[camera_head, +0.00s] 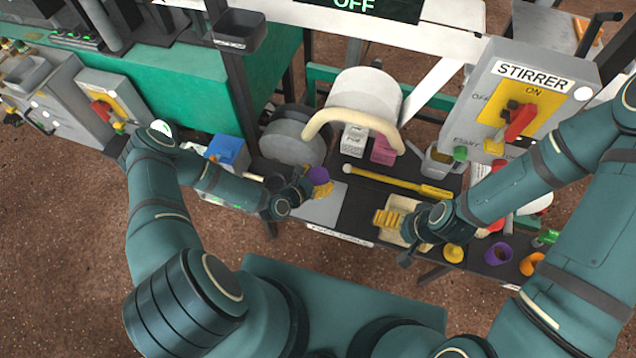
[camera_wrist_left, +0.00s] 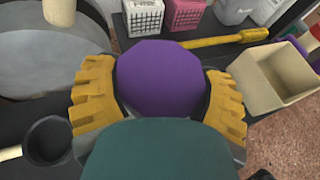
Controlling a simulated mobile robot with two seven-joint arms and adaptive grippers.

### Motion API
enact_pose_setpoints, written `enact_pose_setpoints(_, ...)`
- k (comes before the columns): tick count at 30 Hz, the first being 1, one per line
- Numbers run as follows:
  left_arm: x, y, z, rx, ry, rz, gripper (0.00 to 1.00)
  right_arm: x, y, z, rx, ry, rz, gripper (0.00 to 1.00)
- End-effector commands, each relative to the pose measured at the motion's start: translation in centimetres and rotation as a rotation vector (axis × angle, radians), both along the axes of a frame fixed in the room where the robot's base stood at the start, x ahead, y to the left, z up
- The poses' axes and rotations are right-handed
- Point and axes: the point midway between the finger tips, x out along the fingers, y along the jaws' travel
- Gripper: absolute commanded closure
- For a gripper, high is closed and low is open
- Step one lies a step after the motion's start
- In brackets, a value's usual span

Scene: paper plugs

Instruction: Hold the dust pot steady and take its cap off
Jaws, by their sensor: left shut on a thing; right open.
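My left gripper (camera_head: 319,184) is shut on a purple round pot (camera_head: 318,174) near the bench's front edge. In the left wrist view its yellow ridged fingers (camera_wrist_left: 158,100) lie on both sides of the pot's flat purple top (camera_wrist_left: 160,78). The pot's lower part is hidden by the gripper, and I cannot tell cap from body. My right gripper (camera_head: 406,233) is open, to the right of the pot and apart from it, by a cream open box (camera_head: 408,206). The box also shows in the left wrist view (camera_wrist_left: 274,75).
A yellow rod (camera_head: 395,181) lies behind the grippers. A grey drum (camera_head: 294,136) and white and pink baskets (camera_head: 383,150) stand at the back. A yellow cup (camera_head: 453,253), purple cup (camera_head: 497,253) and orange ring (camera_head: 530,264) are at the right. The stirrer box (camera_head: 530,90) stands behind them.

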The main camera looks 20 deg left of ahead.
Motion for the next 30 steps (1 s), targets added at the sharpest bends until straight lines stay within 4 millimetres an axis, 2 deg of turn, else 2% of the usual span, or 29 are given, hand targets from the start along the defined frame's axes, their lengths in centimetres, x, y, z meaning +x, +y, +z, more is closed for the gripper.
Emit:
enact_pose_setpoints(1, 0.0, 0.0, 1.1, -0.001, -0.001, 0.0, 0.71, -0.1, 0.0, 0.4, 0.0, 0.001, 0.0, 0.0)
enact_pose_setpoints(6, 0.0, 0.1, 3.0, -0.001, -0.001, 0.001, 0.71, -0.1, 0.0, 0.8, 0.0, 0.004, 0.001, 0.0)
enact_pose_setpoints(17, 0.0, 0.0, 3.4, 0.0, -0.001, 0.0, 0.71, -0.2, 0.0, 0.8, 0.001, 0.005, 0.001, 0.0)
enact_pose_setpoints(18, 0.0, 0.0, 3.4, 0.0, -0.001, 0.0, 0.39, -0.2, 0.0, 0.8, 0.001, 0.005, 0.001, 0.0)
enact_pose_setpoints(21, 0.0, 0.0, 3.4, 0.0, -0.001, 0.0, 0.7, -0.2, 0.0, 0.8, 0.001, 0.005, 0.001, 0.0)
enact_pose_setpoints(30, 0.0, 0.0, 3.4, 0.0, -0.001, 0.0, 0.7, -0.2, 0.0, 0.8, 0.0, 0.004, 0.001, 0.0)
